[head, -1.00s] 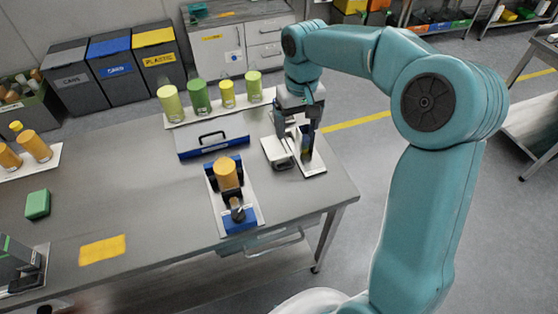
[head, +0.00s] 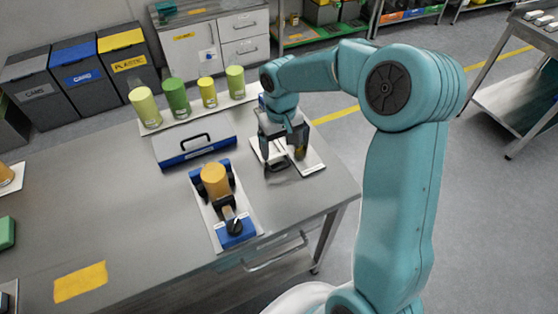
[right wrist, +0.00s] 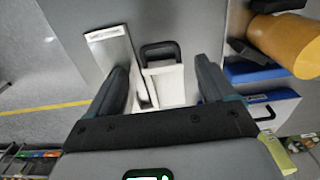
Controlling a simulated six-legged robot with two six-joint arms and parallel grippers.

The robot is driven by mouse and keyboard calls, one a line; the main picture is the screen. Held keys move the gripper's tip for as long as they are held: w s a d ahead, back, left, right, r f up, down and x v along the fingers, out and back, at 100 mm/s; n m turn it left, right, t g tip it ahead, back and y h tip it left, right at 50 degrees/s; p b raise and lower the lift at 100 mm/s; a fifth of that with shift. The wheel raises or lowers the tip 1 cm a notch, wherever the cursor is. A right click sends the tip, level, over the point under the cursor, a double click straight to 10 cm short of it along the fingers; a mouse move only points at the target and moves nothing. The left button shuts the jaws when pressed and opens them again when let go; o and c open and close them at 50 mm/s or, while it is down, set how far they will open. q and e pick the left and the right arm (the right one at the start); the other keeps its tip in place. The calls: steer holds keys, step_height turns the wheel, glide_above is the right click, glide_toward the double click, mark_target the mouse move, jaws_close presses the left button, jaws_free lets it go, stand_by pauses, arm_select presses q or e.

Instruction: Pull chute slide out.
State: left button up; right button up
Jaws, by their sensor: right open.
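The chute slide is a pale piece with a black loop handle (right wrist: 160,50), at the right end of the table. Its pale body (right wrist: 166,84) lies between the fingers of my right gripper (right wrist: 162,82) in the right wrist view, with the handle beyond the fingertips. In the head view, my right gripper (head: 284,152) points down over the chute's white base plate (head: 314,165); the dark handle (head: 277,167) shows just in front of it. The gripper is open and holds nothing; I cannot tell its exact height above the slide. My left gripper is not in view.
Left of the chute stand a blue-and-white box with a black handle (head: 195,150) and a fixture holding an orange cylinder (head: 215,181). Several green and yellow cylinders (head: 176,97) stand on a strip behind. A yellow mat (head: 81,282) lies front left. The table's right edge is close.

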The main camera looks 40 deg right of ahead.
mark_target(281, 168)
step_height(281, 168, down, 6)
steer(key=shift+s+d+f, duration=0.1)
steer(key=shift+f, duration=0.65)
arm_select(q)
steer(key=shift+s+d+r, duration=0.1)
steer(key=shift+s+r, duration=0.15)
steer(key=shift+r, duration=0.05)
